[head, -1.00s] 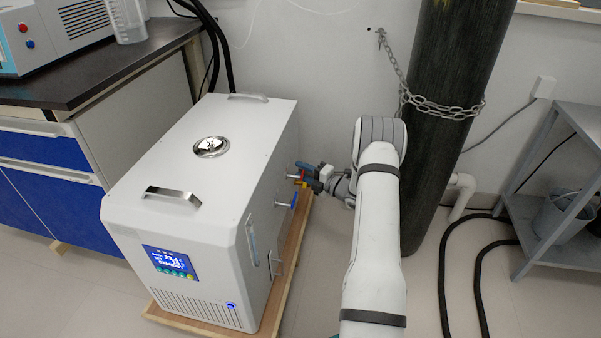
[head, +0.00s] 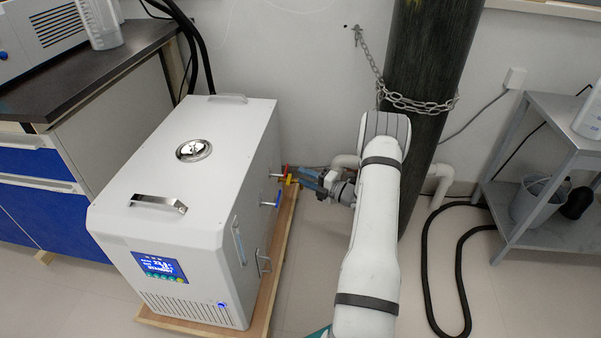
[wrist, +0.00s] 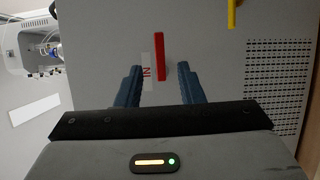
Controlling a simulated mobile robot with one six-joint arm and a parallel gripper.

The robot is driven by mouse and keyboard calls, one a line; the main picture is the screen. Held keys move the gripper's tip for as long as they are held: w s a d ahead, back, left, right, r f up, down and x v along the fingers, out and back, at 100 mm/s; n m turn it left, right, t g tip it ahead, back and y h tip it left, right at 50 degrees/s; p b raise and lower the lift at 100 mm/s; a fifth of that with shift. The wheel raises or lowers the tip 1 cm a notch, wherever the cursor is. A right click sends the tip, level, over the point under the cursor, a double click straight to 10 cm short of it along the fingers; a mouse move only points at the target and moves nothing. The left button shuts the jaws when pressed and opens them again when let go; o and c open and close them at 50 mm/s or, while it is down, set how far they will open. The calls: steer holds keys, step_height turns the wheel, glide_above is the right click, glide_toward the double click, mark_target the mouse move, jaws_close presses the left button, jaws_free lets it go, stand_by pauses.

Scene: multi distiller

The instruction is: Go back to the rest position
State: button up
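My gripper (head: 306,178) is at the right side of a white chiller (head: 190,165), close to its side fittings with red, yellow and blue parts. In the wrist view my gripper (wrist: 159,78) shows two dark blue fingers spread apart with a gap between them. A red handle (wrist: 160,57) and a white "IN" label (wrist: 147,72) appear in that gap against the chiller's panel. The fingers are not closed on the handle. Whether they touch anything at the side cannot be told.
A dark gas cylinder (head: 430,60) with a chain stands just behind my arm. A grey metal shelf (head: 545,150) is at the right, with a black hose (head: 427,265) on the floor. A dark-topped bench (head: 90,75) stands at the left. Some floor between chiller and arm is clear.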

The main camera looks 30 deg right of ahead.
steer(key=w+a+r+m+h+p, duration=0.1)
steer(key=w+r+m+h+p, duration=0.2)
steer(key=r, duration=0.6)
steer(key=w+r+m+h+p, duration=0.1)
steer(key=w+r+h+p, duration=0.1)
steer(key=r+p, duration=0.55)
steer(key=s+a+r+m+g+h+p, duration=0.2)
steer(key=r+m+h+p, duration=0.15)
steer(key=r, duration=0.65)
steer(key=s+a+r+m+g+h+p, duration=0.15)
steer(key=r+m+p, duration=0.25)
steer(key=r, duration=0.6)
steer(key=s+a+r+m+g+p, duration=0.3)
steer(key=s+r, duration=0.5)
steer(key=s, duration=0.3)
steer(key=s+a+r+m+g+p, duration=0.3)
steer(key=s+a+r+m+p, duration=0.3)
steer(key=s, duration=0.6)
steer(key=s+a+r+m+g+p, duration=0.3)
steer(key=s+a+r+m+p, duration=0.1)
steer(key=s+a+r+p, duration=0.4)
steer(key=s+r+p, duration=0.2)
steer(key=s+r, duration=0.1)
steer(key=s, duration=0.1)
steer(key=shift+s+r+p, duration=0.2)
steer(key=shift+r+p, duration=0.1)
steer(key=shift+a+m, duration=0.1)
steer(key=shift+m, duration=0.15)
